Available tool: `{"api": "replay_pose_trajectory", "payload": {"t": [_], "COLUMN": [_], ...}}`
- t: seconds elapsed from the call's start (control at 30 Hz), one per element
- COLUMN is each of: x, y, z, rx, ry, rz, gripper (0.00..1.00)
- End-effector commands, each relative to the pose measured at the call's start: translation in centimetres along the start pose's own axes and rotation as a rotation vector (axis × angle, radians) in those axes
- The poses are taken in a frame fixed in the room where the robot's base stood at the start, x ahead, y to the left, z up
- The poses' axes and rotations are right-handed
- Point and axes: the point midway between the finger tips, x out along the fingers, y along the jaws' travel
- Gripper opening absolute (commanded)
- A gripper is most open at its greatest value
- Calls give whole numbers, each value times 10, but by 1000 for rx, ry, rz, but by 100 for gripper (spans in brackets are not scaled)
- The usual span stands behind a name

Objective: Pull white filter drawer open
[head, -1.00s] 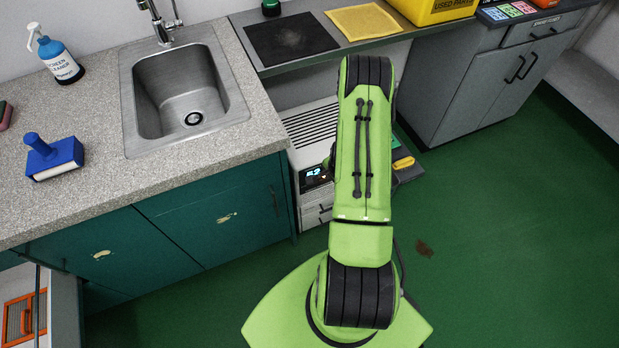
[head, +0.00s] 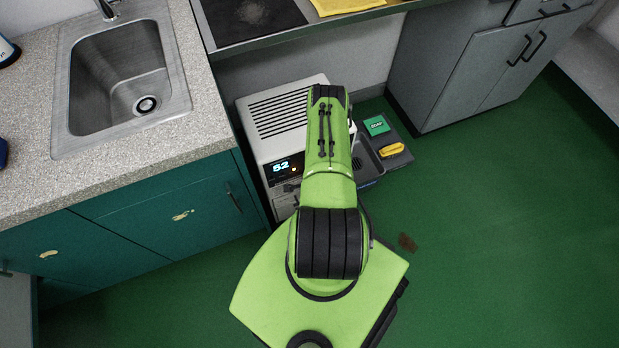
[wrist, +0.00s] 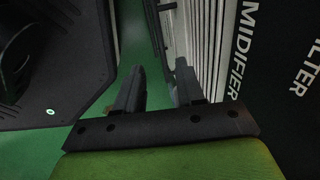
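The white dehumidifier (head: 280,118) stands on the floor under the bench, its vented top and lit display in the head view. A pale part of its lower front (head: 284,206), where the filter drawer seems to be, shows beside my arm; the rest is hidden. My arm hides the gripper in the head view.
A dark tray (head: 385,150) with a green box (head: 377,125) and a yellow item (head: 392,149) lies right of the dehumidifier. Teal cabinets (head: 150,228) stand left, grey cabinets (head: 470,70) right. The green floor (head: 500,230) is open at right.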

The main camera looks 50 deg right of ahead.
Motion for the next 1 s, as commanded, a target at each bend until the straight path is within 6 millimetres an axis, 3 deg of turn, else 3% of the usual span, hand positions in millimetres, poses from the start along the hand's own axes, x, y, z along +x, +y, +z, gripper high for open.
{"api": "replay_pose_trajectory", "payload": {"t": [0.03,0.1,0.4,0.53,0.8,1.0], "x": [20,38,102,112,112,112], "y": [2,2,1,1,0,0], "z": [0,0,0,0,0,0], "rx": [-1,-2,-2,-2,-2,-2], "ry": [0,0,1,0,0,0], "rz": [0,0,0,1,1,1], "gripper": [38,38,38,38,37,6]}}
